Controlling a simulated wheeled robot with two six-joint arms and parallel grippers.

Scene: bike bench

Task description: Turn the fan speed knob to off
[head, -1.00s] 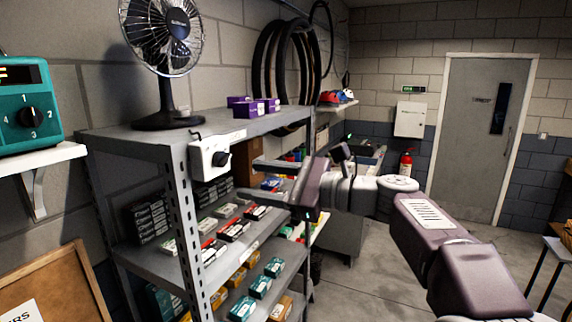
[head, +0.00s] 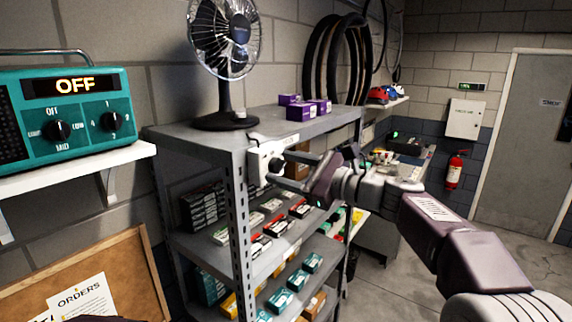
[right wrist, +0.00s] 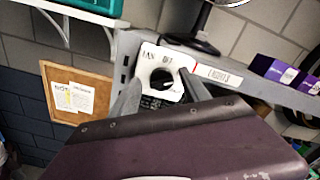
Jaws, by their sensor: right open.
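The fan speed knob (head: 276,165) is a black dial on a white control box (head: 259,163) fixed to the front corner of the grey shelf unit. The right wrist view shows the knob (right wrist: 163,80) on the box's face, with "FAN" and "OFF" lettering above it. My right gripper (head: 284,169) is open, its fingers pointing at the box. In the right wrist view its fingers (right wrist: 160,97) appear on either side of the knob. I cannot tell whether they touch it. The black desk fan (head: 226,60) stands on the shelf top. My left gripper is not in view.
A teal radio (head: 30,120) with "OFF" on its display and two knobs sits on a white wall shelf (head: 90,165) at left. Purple boxes (head: 302,112) stand on the shelf top. Small boxes fill the lower shelves. A cork board (head: 140,250) is at lower left.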

